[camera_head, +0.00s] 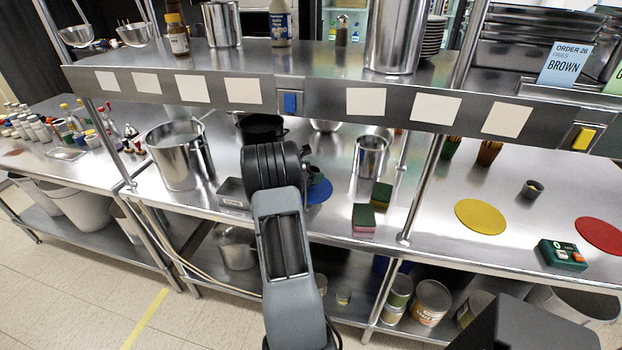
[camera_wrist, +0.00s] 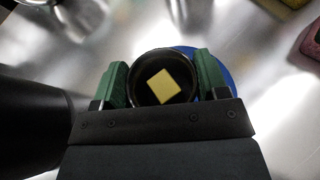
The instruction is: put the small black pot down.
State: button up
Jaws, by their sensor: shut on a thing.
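The small black pot (camera_wrist: 182,91) is round and dark, with a yellow square lying inside it, in the wrist view. My gripper (camera_wrist: 162,74) has green fingers on both sides of the pot and is shut on it. A blue disc (camera_wrist: 228,77) shows behind the pot, mostly covered by it and my right finger. In the head view the blue disc (camera_head: 321,192) lies on the steel counter, partly hidden by my arm. The pot is largely hidden there. I cannot tell whether the pot touches the disc.
A steel pot (camera_head: 371,157), green-topped sponges (camera_head: 364,220) and a black pan (camera_head: 261,127) stand around the disc. At right are a yellow disc (camera_head: 480,217), a red disc (camera_head: 602,235) and another small dark pot (camera_head: 531,190). A shelf (camera_head: 330,101) runs above the counter.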

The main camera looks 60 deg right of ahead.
jog(key=shift+f, duration=1.3)
jog(key=shift+f, duration=0.1)
jog(key=shift+f, duration=0.15)
jog(key=o, duration=1)
jog(key=shift+c, duration=0.2)
